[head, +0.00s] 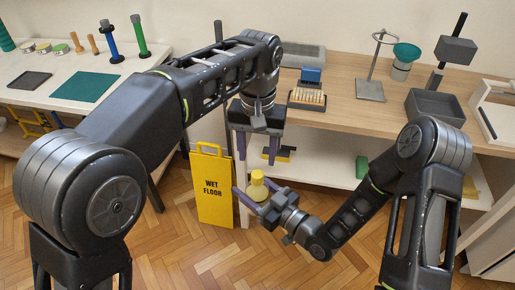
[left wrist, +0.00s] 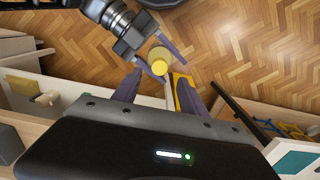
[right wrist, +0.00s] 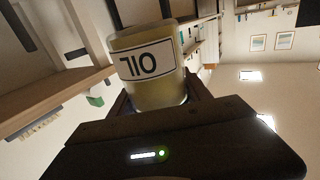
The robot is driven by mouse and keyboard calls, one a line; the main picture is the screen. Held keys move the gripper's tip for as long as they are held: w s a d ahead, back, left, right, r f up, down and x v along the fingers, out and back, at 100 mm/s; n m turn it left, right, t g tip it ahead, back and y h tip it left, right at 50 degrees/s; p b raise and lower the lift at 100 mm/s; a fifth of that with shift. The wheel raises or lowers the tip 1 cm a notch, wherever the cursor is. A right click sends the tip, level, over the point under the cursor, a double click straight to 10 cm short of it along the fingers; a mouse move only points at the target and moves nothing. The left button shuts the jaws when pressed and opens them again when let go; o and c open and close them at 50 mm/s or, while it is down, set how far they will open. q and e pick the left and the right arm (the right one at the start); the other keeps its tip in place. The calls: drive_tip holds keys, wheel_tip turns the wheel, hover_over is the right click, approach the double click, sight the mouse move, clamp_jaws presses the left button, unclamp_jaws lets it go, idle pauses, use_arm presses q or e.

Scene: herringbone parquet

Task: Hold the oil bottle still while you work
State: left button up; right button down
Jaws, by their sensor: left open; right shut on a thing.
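The oil bottle (head: 257,188) has a yellow cap and a yellowish body, and my right gripper (head: 252,197) is shut on it below the cap. In the right wrist view the bottle (right wrist: 150,85) fills the space between the fingers, with its "OIL" label facing the camera. My left gripper (head: 256,150) is open and empty, above the bottle with its fingers pointing down. In the left wrist view the yellow cap (left wrist: 159,67) lies just beyond the open fingertips, apart from them.
A yellow wet floor sign (head: 212,187) stands on the parquet left of the bottle. Behind is a wooden bench (head: 340,115) with a peg tray (head: 307,99), a ring stand (head: 370,90) and a grey bin (head: 435,106). A white table (head: 60,60) stands at left.

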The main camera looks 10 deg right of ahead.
sight(257, 174)
use_arm(q)
drive_tip(key=shift+f, duration=3.6)
clamp_jaws()
drive_tip(key=shift+o, duration=0.7)
unclamp_jaws()
drive_tip(key=shift+r, duration=0.15)
drive_tip(key=shift+r, duration=3.6)
